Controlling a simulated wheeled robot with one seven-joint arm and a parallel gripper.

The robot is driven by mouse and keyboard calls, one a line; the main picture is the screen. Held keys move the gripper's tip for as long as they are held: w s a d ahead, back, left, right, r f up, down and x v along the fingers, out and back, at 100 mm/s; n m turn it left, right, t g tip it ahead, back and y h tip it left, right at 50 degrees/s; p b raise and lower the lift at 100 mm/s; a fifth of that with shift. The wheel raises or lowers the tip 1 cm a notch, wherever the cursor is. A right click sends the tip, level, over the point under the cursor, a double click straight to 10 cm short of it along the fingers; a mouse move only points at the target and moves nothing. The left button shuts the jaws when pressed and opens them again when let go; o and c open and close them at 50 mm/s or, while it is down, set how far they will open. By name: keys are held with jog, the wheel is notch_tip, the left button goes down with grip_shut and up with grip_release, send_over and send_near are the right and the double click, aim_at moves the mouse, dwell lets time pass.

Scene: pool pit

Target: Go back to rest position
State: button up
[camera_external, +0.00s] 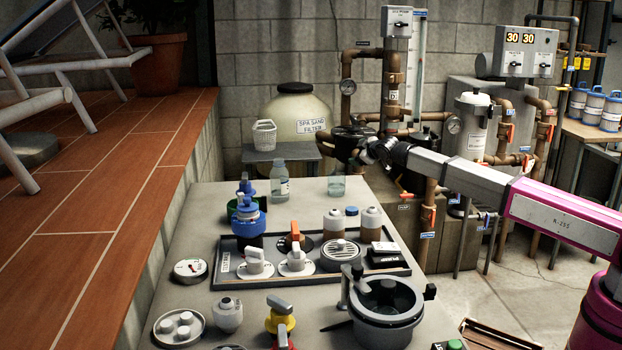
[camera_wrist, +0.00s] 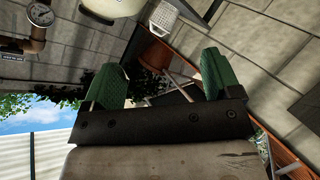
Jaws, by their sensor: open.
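My gripper (camera_wrist: 160,80) is open and empty. Its two green fingers stand wide apart in the wrist view, with only background between them. In the external view my arm reaches in from the right at about the height of the pipework. Its dark end (camera_external: 352,142) is above the far right part of the bench (camera_external: 195,240), apart from the things on it. The finger detail is hard to make out there against the dark pipes. The wrist view is strongly tilted and shows the block wall, a white basket (camera_wrist: 164,16) and the sky.
The bench holds a black tray (camera_external: 300,277) of valve parts, a blue-topped pump part (camera_external: 246,218), a clear bottle (camera_external: 280,182) and a grey pot (camera_external: 388,305). Brown pipes, a gauge (camera_external: 348,87) and a white filter (camera_external: 473,125) stand behind my arm. A sand filter tank (camera_external: 290,110) is beyond.

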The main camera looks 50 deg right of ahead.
jog(key=s+d+f+n, duration=0.3)
jog(key=s+d+f, duration=0.3)
jog(key=f, duration=0.1)
jog(key=s+a+f+m+g+y, duration=0.1)
jog(key=s+a+f+m+g, duration=0.15)
jog(key=s+a+f, duration=0.6)
jog(key=s+a+f+m+g+y, duration=0.15)
jog(key=s+a+f+g, duration=0.3)
jog(key=s+f, duration=0.65)
jog(key=s+a+f+m+g+y, duration=0.1)
jog(key=s+a+f, duration=0.3)
jog(key=s, duration=0.5)
jog(key=s+a+f+m+g+y, duration=0.1)
jog(key=s+a+f+m+g, duration=0.1)
jog(key=s+a, duration=0.4)
jog(key=s+f+g, duration=0.1)
jog(key=s+g, duration=0.1)
jog(key=s, duration=0.1)
jog(key=shift+s+a+f+g, duration=0.3)
jog(key=shift+a+f, duration=0.05)
jog(key=shift+f, duration=0.05)
